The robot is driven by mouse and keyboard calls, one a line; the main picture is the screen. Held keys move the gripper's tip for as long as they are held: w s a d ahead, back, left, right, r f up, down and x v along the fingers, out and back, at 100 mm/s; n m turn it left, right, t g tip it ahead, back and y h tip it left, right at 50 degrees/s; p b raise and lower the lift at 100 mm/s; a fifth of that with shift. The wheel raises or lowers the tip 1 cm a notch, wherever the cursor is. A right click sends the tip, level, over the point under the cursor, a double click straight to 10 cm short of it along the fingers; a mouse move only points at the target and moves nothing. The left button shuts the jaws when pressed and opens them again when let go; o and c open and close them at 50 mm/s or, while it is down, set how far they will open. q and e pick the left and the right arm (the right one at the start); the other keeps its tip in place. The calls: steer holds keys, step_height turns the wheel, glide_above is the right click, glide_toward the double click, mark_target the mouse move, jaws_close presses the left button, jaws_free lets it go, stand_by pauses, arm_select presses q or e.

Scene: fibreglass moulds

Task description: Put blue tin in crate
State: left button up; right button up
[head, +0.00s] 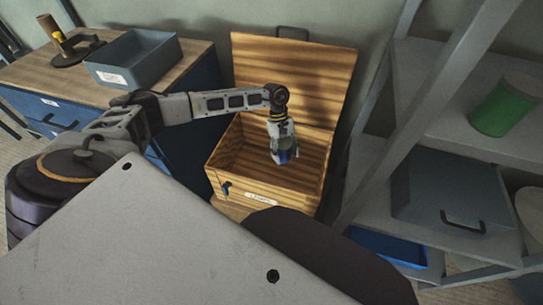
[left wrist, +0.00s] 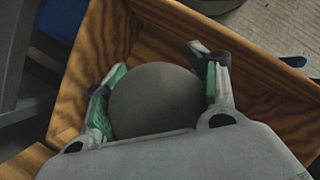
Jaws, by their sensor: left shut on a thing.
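The wooden crate (head: 215,177) stands open with its lid (head: 295,75) tilted up at the back. My left gripper (head: 284,150) reaches down inside the crate opening. It is shut on the blue tin (head: 285,157), of which only a small blue part shows in the head view. In the left wrist view the tin's round grey top (left wrist: 155,98) sits between the two green-padded fingers of the gripper (left wrist: 155,95), with the crate walls around. I cannot tell whether the tin touches the crate floor. My right gripper is not in view.
A grey bin (head: 135,62) stands on a blue cabinet with a wooden top (head: 195,50) at left. Grey shelves at right hold a green can (head: 503,108), a grey box (head: 450,195) and a blue tray (head: 385,246). A shelf post stands close to the crate's right side.

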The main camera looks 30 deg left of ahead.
arm_select(q)
steer(key=w+a+f+n+t+b, duration=0.1)
steer(key=a+f+n+t+b, duration=0.2)
steer(key=f+n+b, duration=0.5)
steer(key=w+a+f+n+t+y+b, duration=0.1)
steer(key=a+f+n+t+b, duration=0.2)
steer(key=a+f+n+b, duration=0.3)
steer(key=shift+a+f+n+t+y+b, duration=0.35)
steer(key=shift+f+n+b, duration=0.75)
steer(key=shift+f+n, duration=0.9)
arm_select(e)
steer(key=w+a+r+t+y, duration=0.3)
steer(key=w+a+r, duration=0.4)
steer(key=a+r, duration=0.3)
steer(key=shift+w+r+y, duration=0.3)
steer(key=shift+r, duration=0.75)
arm_select(q)
steer(key=shift+d+r, duration=0.1)
steer(key=shift+r, duration=0.1)
steer(key=shift+f+b, duration=1.05)
steer(key=shift+f, duration=1.45)
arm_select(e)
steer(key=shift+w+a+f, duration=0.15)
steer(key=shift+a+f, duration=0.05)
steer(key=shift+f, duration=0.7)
arm_select(q)
steer(key=shift+f, duration=0.1)
